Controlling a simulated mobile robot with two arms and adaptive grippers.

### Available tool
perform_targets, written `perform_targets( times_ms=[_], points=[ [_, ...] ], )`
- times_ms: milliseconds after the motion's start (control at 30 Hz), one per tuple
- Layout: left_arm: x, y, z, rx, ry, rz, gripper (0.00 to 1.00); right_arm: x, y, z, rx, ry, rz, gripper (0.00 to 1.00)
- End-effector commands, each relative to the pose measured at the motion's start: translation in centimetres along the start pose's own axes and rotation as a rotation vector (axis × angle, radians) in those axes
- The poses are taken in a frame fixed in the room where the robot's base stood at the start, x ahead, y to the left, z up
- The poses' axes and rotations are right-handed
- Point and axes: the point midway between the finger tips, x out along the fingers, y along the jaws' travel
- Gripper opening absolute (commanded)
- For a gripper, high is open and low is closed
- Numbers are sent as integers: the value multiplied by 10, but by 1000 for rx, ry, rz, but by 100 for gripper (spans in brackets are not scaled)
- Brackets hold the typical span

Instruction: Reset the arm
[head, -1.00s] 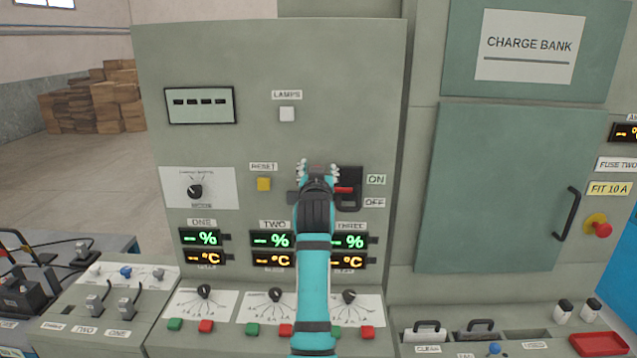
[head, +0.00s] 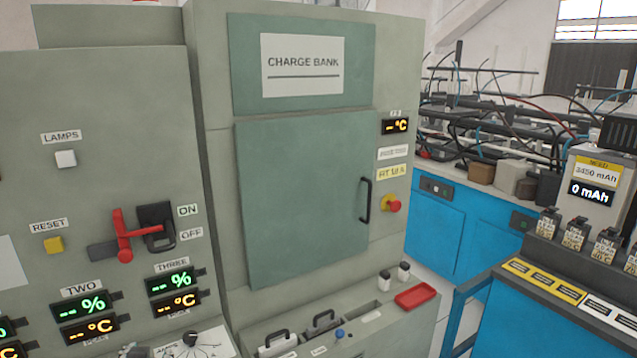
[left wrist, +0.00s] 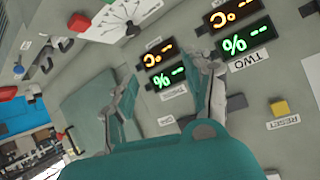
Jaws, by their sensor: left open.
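My left gripper (left wrist: 168,75) shows in the left wrist view with its two fingers spread apart and nothing between them. It is in front of the grey panel, near the TWO and THREE displays; contact with the panel cannot be told. I cannot make it out in the head view. The right gripper is in neither view.
The closed green CHARGE BANK door (head: 305,195) is right of the panel, with a red knob (head: 393,205) beside it. A blue bench (head: 555,315) with a 0 mAh display (head: 591,193) stands at the right.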

Motion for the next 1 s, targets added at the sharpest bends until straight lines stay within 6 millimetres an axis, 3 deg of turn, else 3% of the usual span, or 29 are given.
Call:
perform_targets(
  times_ms=[33,100,200,300,500,800,1000],
  points=[
    [-15,11,39,39,-75,37,52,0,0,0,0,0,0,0],
    [-38,26,84,80,-171,93,52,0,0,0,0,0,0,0],
    [-70,41,135,126,-288,163,52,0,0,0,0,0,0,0],
    [-98,51,171,160,-376,216,52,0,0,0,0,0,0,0],
    [-145,63,220,207,-511,298,52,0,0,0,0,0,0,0],
    [-211,72,270,260,-676,402,52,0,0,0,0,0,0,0],
    [-172,87,308,263,-693,400,52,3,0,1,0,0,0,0]
  ],
)
